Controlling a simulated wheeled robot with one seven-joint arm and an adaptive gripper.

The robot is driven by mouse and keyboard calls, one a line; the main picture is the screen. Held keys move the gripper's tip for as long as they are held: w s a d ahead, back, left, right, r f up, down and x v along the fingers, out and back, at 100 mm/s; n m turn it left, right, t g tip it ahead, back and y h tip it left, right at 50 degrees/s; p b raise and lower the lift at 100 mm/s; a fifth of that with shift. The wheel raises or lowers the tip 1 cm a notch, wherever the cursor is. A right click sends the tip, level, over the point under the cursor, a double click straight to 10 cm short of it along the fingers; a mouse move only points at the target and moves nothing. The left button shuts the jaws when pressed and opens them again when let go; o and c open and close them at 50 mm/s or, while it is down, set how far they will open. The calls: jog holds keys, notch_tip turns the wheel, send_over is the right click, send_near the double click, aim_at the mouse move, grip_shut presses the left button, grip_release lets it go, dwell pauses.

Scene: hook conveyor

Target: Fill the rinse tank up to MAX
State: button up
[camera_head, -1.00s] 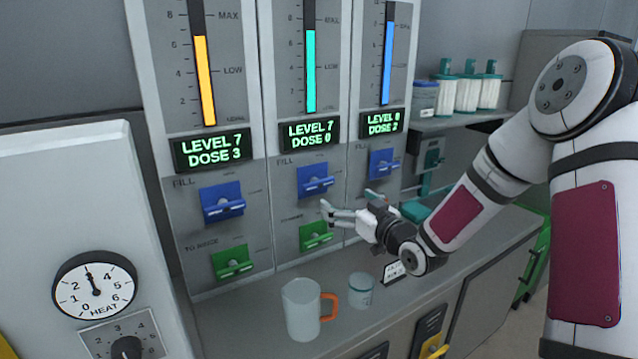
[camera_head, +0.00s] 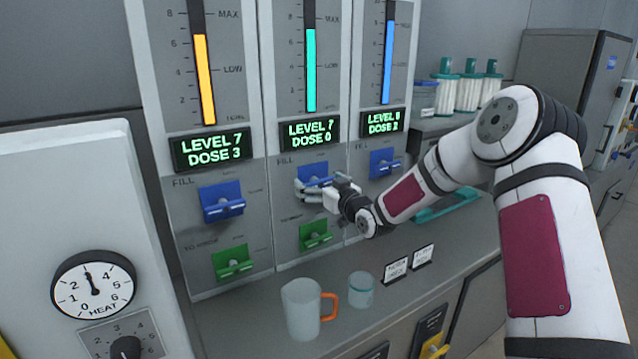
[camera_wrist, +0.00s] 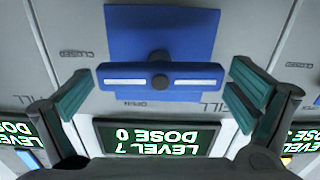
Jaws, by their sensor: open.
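The middle panel has a cyan level gauge (camera_head: 311,70) whose column stands a little below the MAX mark. Its display (camera_head: 309,134) reads LEVEL 7, DOSE 0. Below are a blue FILL lever (camera_head: 318,175) and a green lever (camera_head: 315,236). My gripper (camera_head: 302,190) is open at the middle blue lever. In the wrist view, upside down, the blue lever's bar (camera_wrist: 163,77) lies between the two spread fingers, with a gap on each side. OPEN and CLOSED are printed beside the lever. I cannot read which tank is the rinse tank.
The left panel has a yellow gauge (camera_head: 204,80), LEVEL 7, DOSE 3. The right panel has a blue gauge (camera_head: 388,60) and its own blue lever (camera_head: 384,162). A mug with orange handle (camera_head: 302,309) and a small cup (camera_head: 361,290) stand on the counter (camera_head: 255,315) below.

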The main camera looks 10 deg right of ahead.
jog(key=c, duration=1.1)
jog(key=n+b, duration=0.3)
jog(key=n, duration=0.1)
jog(key=shift+a+f, duration=0.1)
jog(key=shift+a, duration=0.1)
jog(key=shift+n+b, duration=1.65)
jog(key=shift+n, duration=0.45)
